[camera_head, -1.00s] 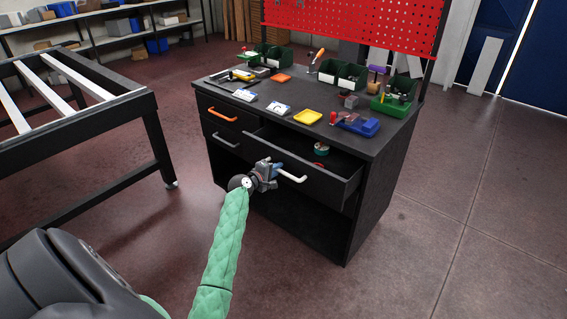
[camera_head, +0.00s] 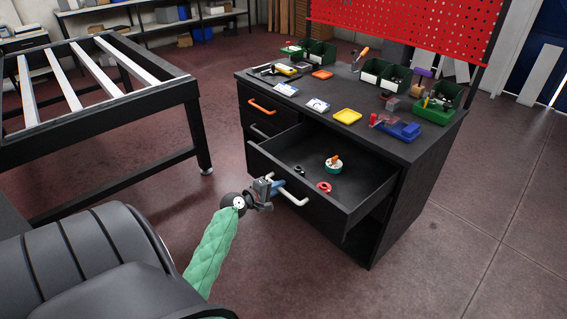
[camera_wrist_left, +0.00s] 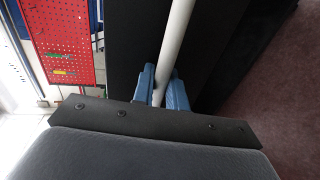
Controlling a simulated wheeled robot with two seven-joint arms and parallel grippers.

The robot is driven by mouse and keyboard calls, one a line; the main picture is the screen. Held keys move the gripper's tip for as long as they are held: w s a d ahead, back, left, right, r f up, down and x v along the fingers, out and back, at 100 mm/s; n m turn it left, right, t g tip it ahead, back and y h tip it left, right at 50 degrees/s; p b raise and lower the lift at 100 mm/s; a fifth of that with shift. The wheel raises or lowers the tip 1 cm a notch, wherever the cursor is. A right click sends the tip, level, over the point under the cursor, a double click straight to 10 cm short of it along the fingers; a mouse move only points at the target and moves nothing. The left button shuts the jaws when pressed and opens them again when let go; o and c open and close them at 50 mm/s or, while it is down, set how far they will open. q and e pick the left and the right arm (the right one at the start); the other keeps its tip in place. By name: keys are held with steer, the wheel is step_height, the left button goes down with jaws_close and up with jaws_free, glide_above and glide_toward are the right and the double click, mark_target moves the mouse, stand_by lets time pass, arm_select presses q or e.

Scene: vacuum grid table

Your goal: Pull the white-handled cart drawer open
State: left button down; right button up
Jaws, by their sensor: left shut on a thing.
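The cart (camera_head: 408,196) is black and stands in the middle right of the head view. Its white-handled drawer (camera_head: 350,205) is pulled well out, and its inside shows. My left gripper (camera_head: 277,187) is shut on the white handle (camera_head: 293,198) near its left end. In the left wrist view the blue fingertips (camera_wrist_left: 161,88) sit on either side of the white bar (camera_wrist_left: 176,40). In the drawer lie a green and white roll (camera_head: 333,166), a red ring (camera_head: 324,186) and a small dark item. My right gripper is not in view.
Orange-handled (camera_head: 262,106) and grey-handled (camera_head: 263,131) drawers are shut at the cart's left. Bins, trays and tools lie on the cart top. A black frame table (camera_head: 150,160) stands at the left. Floor in front of the cart is clear.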

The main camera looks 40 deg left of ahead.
arm_select(q)
steer(key=shift+s, duration=0.15)
steer(key=c, duration=1.8)
jaws_free()
steer(key=shift+o, duration=0.2)
